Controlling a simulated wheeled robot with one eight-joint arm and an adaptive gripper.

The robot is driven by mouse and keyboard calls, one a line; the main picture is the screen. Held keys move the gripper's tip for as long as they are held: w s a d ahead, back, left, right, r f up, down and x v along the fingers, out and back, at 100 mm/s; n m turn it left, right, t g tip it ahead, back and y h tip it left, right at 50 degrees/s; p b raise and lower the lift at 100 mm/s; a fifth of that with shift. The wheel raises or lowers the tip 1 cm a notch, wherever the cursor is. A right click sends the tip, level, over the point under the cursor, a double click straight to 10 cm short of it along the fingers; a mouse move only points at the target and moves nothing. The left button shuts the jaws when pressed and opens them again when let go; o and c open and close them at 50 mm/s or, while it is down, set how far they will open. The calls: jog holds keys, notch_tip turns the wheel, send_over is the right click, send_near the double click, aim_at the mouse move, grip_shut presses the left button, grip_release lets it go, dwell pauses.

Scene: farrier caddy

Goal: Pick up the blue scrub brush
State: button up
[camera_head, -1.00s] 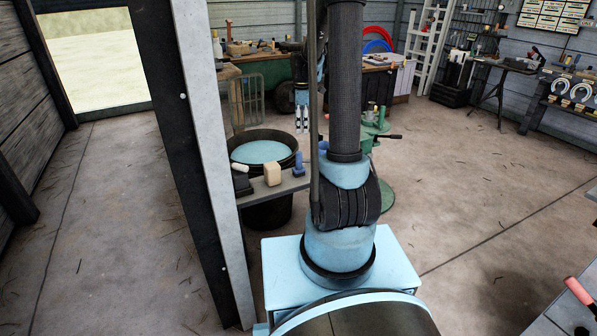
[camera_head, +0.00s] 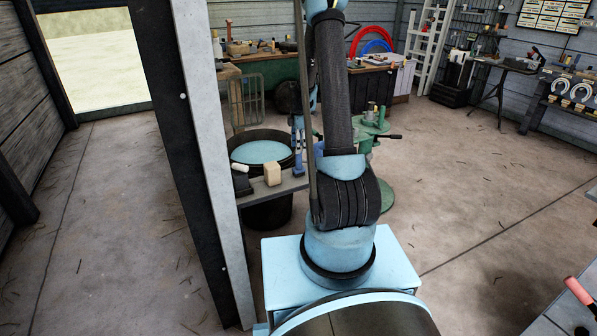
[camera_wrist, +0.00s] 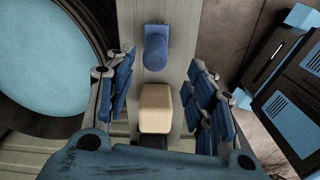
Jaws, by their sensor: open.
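The blue scrub brush (camera_head: 298,168) stands on the narrow grey shelf (camera_head: 262,193) beside the water tub. In the wrist view the brush (camera_wrist: 156,50) shows near the top centre, just beyond the fingertips. My gripper (camera_wrist: 162,72) is open and empty, with its blue-padded fingers spread to either side of the shelf's middle line. In the head view my gripper (camera_head: 297,138) is just above the brush, partly hidden by my arm. I cannot tell the exact height gap. No contact with the brush shows.
A beige block (camera_wrist: 155,108) stands on the shelf close to the brush, between the fingers in the wrist view. A dark item with a white top (camera_head: 241,180) is farther left. The round tub of water (camera_head: 262,152) is behind the shelf. A green stand (camera_head: 372,128) is to the right.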

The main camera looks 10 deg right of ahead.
aim_at(299, 162)
notch_tip(299, 162, down, 5)
jog(key=shift+r, duration=0.1)
jog(key=shift+w+d+f, duration=0.1)
jog(key=shift+w+f, duration=0.15)
jog(key=shift+f, duration=0.75)
jog(key=shift+w+f, duration=0.2)
jog(key=shift+f, duration=1.35)
grip_shut()
